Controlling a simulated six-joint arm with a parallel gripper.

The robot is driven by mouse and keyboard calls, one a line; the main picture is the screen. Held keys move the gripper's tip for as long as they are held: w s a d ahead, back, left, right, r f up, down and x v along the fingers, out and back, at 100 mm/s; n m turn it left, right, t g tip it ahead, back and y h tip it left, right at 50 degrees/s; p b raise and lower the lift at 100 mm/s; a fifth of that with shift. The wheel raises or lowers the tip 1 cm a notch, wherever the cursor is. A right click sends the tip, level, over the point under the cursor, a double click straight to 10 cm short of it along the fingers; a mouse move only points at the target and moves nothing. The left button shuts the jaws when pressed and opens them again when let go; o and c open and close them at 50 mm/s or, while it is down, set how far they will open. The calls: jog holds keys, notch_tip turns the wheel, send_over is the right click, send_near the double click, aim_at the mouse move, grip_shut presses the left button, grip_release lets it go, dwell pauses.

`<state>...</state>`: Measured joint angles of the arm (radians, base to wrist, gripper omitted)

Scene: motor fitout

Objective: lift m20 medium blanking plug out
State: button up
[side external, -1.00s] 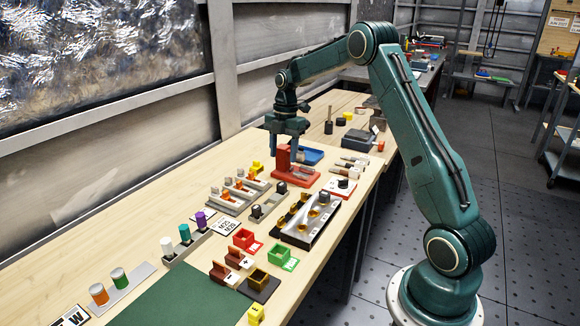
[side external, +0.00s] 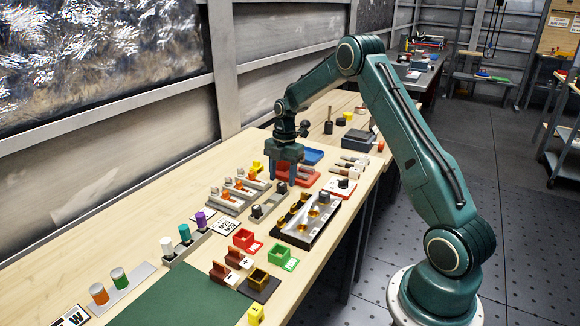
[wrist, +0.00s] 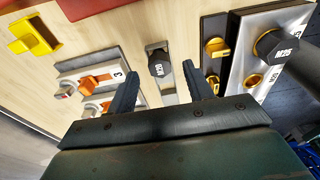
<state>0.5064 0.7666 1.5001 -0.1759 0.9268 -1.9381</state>
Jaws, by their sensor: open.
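The M20 plug (wrist: 159,63) is a dark hexagonal cap marked M20, upright at one end of a narrow grey holder (wrist: 169,98). In the side view this plug (side external: 281,188) is at the far end of the grey holder (side external: 268,201). My gripper (side external: 286,177) is open and points down above that far end. In the wrist view the plug shows between the two fingers of my gripper (wrist: 160,72), slightly beyond their tips; no contact is visible. The near part of the holder is hidden by my gripper in the wrist view.
A plate with a larger M25 plug (wrist: 275,48) and brass fittings lies to the right. Grey numbered blocks with orange levers (wrist: 97,82) lie to the left. A yellow clip (wrist: 35,38) and a red fixture (side external: 309,176) are close by.

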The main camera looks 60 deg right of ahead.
jog(key=shift+a+f, duration=0.1)
jog(key=shift+f, duration=0.85)
jog(key=shift+c, duration=0.4)
jog(key=c, duration=1)
